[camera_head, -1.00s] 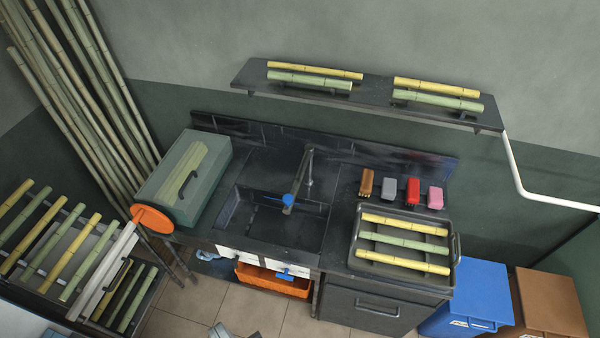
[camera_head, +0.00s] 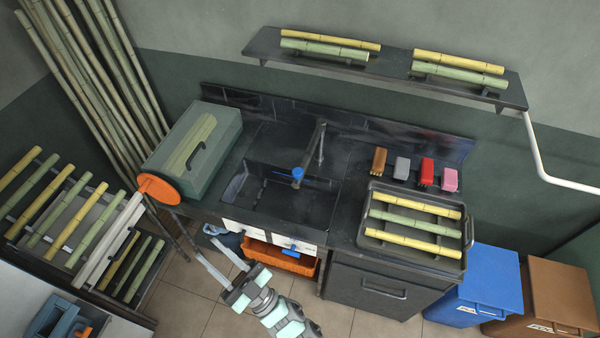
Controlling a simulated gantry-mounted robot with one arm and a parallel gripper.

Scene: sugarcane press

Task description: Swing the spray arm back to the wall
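The spray arm (camera_head: 311,152) is a dark tube on an upright post at the back of the sink (camera_head: 290,205). It reaches forward over the basin, away from the dark back wall panel (camera_head: 345,130), and ends in a blue nozzle (camera_head: 298,173). My gripper (camera_head: 204,245) is low in the view, in front of the counter and well short of the spray arm. Its two long grey fingers are apart and point up and left, with nothing seen between them.
A shelf (camera_head: 395,72) hangs above. An orange bin (camera_head: 283,262) sits below drawers.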

